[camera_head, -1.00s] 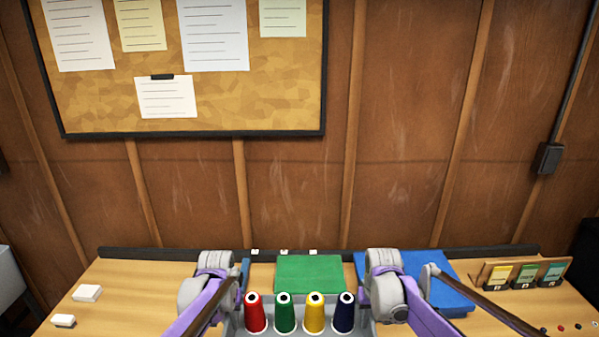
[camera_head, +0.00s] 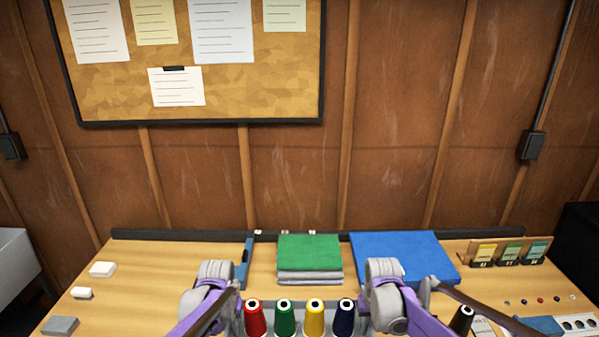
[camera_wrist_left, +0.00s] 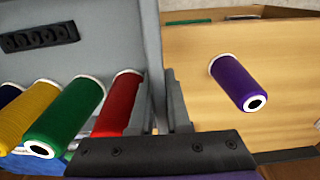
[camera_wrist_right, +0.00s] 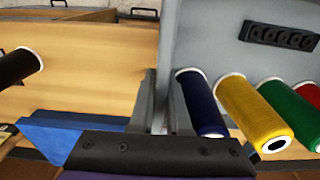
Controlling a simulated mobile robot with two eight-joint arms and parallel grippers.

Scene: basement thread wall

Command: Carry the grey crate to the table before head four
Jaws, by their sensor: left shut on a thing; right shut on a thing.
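The grey crate (camera_head: 299,327) is at the bottom middle of the head view. It holds a red spool (camera_head: 255,318), a green spool (camera_head: 285,318), a yellow spool (camera_head: 316,318) and a dark navy spool (camera_head: 346,318), upright in a row. My left gripper (camera_wrist_left: 168,105) is shut on the crate's side wall at the left, and my right gripper (camera_wrist_right: 163,105) on the wall at the right. The crate's grey panel shows in both wrist views (camera_wrist_left: 110,40) (camera_wrist_right: 215,45). In the head view the fingertips and the crate's underside are hidden.
A wooden table (camera_head: 160,280) runs along the wall. It bears a green folded stack (camera_head: 309,252), a blue cloth or mat (camera_head: 400,252), white blocks (camera_head: 103,269), a card rack (camera_head: 508,254) and a black spool (camera_head: 462,320). A purple spool (camera_wrist_left: 238,82) shows in the left wrist view.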

